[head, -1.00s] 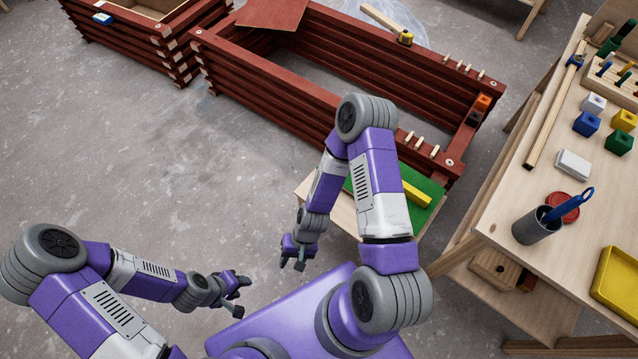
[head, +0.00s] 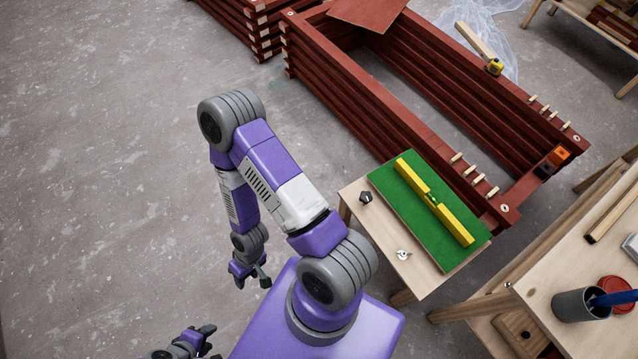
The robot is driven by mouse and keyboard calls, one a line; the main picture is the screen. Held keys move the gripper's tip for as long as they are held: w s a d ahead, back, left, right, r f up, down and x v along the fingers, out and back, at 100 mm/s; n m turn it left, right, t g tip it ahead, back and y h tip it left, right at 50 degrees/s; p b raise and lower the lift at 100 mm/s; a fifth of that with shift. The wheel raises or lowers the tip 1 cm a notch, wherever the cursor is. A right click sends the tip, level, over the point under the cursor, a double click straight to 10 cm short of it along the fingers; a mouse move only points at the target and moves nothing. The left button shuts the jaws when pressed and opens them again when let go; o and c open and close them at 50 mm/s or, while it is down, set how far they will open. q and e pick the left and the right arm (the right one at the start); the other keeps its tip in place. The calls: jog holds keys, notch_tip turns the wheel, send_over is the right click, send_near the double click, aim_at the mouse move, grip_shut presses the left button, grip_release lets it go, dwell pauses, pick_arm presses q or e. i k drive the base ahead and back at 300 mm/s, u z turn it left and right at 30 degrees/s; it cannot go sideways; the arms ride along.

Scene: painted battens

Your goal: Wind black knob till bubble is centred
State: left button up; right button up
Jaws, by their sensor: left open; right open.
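A small black knob (head: 366,197) sits on the left side of a low wooden stand (head: 357,213). A green board (head: 400,208) lies on the stand, with a yellow spirit level (head: 459,223) along it. The level's vial (head: 433,199) shows green at its middle, but the bubble is too small to read. My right gripper (head: 252,280) is open and empty over the floor, left of the stand and apart from it. My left gripper (head: 208,340) is open and empty at the bottom edge, partly cut off.
A dark red batten frame (head: 357,82) stands behind the stand. A workbench (head: 568,262) with a grey cup (head: 578,305) is at the right. Floor at the left is clear.

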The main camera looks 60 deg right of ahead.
aim_at(366, 197)
jog(key=u, duration=0.5)
jog(key=i, duration=1.2)
jog(key=z, duration=3.55)
jog(key=i, duration=0.5)
jog(key=u, duration=0.15)
